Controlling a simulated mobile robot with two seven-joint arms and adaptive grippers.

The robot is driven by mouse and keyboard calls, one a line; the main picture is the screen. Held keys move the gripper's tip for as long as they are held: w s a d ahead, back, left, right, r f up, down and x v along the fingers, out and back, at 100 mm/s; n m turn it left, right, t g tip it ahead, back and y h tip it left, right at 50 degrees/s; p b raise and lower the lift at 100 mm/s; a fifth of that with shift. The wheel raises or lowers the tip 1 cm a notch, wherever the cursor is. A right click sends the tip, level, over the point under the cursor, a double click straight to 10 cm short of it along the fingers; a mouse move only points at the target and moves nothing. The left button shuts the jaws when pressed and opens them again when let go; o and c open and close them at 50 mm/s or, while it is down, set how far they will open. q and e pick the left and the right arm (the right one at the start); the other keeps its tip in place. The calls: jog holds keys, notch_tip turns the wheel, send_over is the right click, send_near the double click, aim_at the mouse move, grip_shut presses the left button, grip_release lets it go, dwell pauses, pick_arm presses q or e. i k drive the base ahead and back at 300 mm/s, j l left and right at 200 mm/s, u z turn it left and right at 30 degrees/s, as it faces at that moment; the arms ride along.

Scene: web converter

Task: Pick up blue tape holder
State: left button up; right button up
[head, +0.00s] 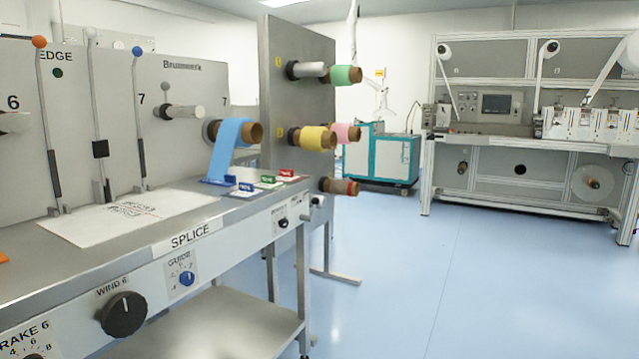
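A small blue tape holder (245,187) with white lettering stands on the splice table (190,222), near its right end. It is upright, at the left end of a row with a green holder (267,180) and a red holder (287,173). A wide strip of blue tape (228,150) hangs from a roll on the machine wall, just behind and left of the blue holder. Neither of my grippers shows in the head view.
A grey upright panel (292,90) carries green, yellow, pink and red rolls on spindles behind the holders. A printed sheet (128,216) lies on the table's left. Knobs such as Wind 6 (124,313) stick out in front. The blue floor (440,270) to the right is clear.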

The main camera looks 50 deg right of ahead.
aim_at(246, 190)
jog(key=z, duration=1.3)
